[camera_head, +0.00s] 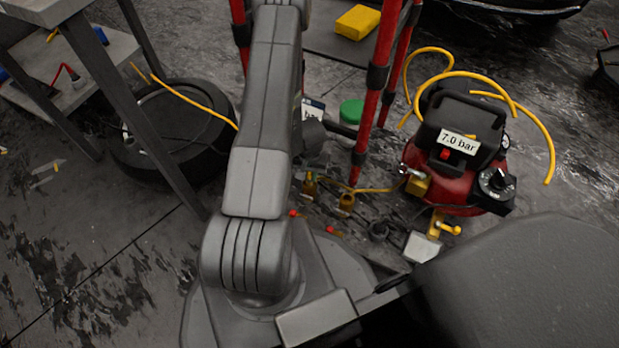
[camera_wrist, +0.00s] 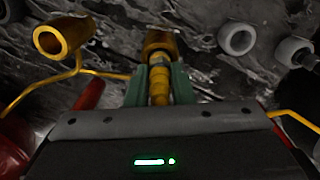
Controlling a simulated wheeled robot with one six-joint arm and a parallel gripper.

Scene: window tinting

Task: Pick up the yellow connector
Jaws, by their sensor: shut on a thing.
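My gripper (camera_wrist: 160,88) shows at the middle of the wrist view, its two green fingers shut on the yellow connector (camera_wrist: 159,86), a narrow ribbed piece between them. A wider brass cylinder (camera_wrist: 160,42) is just beyond the fingertips, in line with the connector; I cannot tell whether they touch. Another hollow brass fitting (camera_wrist: 64,38) is at the upper left, with a thin yellow hose (camera_wrist: 35,86) running beside it. In the head view, my arm hides much of the gripper area, and a brass fitting (camera_head: 346,203) shows right of the arm.
A red compressor (camera_head: 450,190) labelled 7.0 bar stands at the right with yellow hose loops. Red stand legs (camera_head: 378,80) rise close to my arm. A tyre (camera_head: 170,130) and a grey table (camera_head: 90,70) are at the left. Grey rings (camera_wrist: 237,38) lie at upper right in the wrist view.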

